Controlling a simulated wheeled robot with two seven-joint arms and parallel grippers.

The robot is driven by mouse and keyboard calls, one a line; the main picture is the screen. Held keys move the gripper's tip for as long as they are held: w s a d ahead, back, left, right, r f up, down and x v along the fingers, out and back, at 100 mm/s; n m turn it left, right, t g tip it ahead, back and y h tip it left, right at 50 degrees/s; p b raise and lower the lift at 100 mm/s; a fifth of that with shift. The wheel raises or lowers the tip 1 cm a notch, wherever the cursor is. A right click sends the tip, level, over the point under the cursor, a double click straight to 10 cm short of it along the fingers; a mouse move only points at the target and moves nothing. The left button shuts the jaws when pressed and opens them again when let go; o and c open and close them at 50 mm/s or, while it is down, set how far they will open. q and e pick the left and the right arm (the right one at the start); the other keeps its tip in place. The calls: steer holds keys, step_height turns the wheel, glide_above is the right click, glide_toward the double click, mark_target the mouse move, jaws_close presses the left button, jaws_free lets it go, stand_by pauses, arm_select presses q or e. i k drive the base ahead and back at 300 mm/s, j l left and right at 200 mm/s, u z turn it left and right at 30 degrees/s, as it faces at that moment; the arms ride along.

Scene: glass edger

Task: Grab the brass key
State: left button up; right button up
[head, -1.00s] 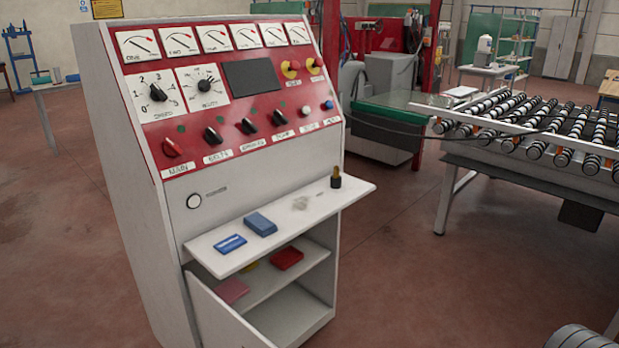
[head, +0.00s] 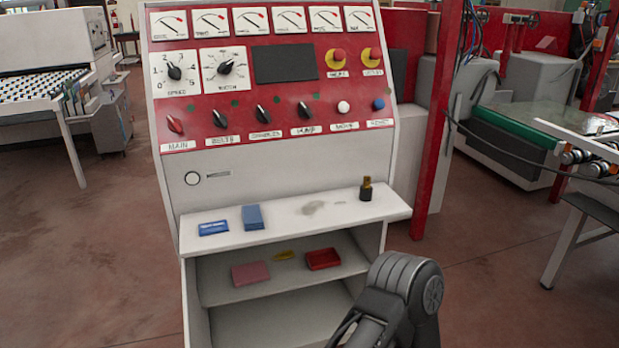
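I cannot make out a brass key for certain. A small yellow item (head: 284,255) lies on the inner shelf of the control cabinet, between a pink block (head: 250,273) and a red tray (head: 323,259); it is too small to tell whether it is the key. A dark arm part of mine, on the right, rises from the bottom edge in front of the cabinet's lower right. No gripper fingers show clearly, and my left gripper is out of view.
The white ledge (head: 280,233) above the shelf holds a blue-and-white packet (head: 213,228), a blue block (head: 253,217), and a small dark bottle (head: 366,190). A grey smear marks the ledge. The red control panel (head: 268,110) stands above. Floor is open left of the cabinet.

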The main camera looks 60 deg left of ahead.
mark_target(366, 180)
steer(key=i+j+u, duration=0.1)
steer(key=i+u, duration=0.3)
steer(key=i, duration=0.15)
steer(key=i+u, duration=0.4)
steer(key=i, duration=0.15)
steer(key=u, duration=0.4)
